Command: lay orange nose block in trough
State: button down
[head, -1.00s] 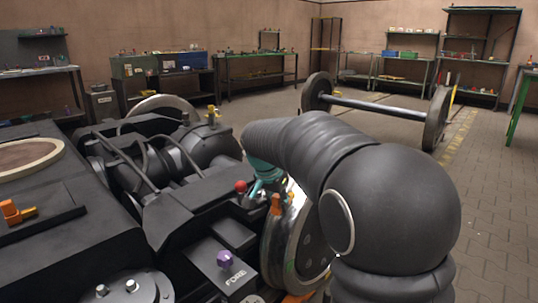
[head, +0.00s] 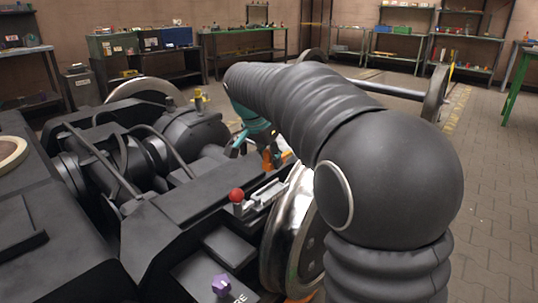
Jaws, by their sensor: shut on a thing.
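My gripper (head: 268,160) is a teal body with orange at its tips, partly hidden behind my black arm. It is shut on the orange nose block (head: 277,157), of which only a small part shows; its exact outline against the fingers is unclear. A pale grey metal trough (head: 267,193) lies on the dark bogie frame, just right of a red ball knob. The gripper is apart from the trough, above and beyond it in the picture. No orange shows in the trough.
The red knob (head: 237,195) stands close beside the trough. A shiny wheel (head: 287,235) is below it to the right. A purple knob (head: 221,285) sits on the near frame. Pipes and round housings fill the left. Open paved floor (head: 490,180) lies to the right.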

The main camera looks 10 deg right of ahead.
jog(key=shift+a, duration=0.4)
jog(key=shift+f, duration=0.15)
jog(key=shift+f+b, duration=2.1)
jog(key=shift+f, duration=0.65)
jog(key=shift+s+f, duration=0.1)
jog(key=shift+f, duration=0.55)
jog(key=shift+r, duration=0.3)
jog(key=shift+f+b, duration=0.3)
jog(key=shift+f, duration=0.2)
dwell(1.8)
jog(key=shift+r, duration=0.25)
jog(key=shift+r+p, duration=0.25)
jog(key=shift+p, duration=0.2)
dwell(0.8)
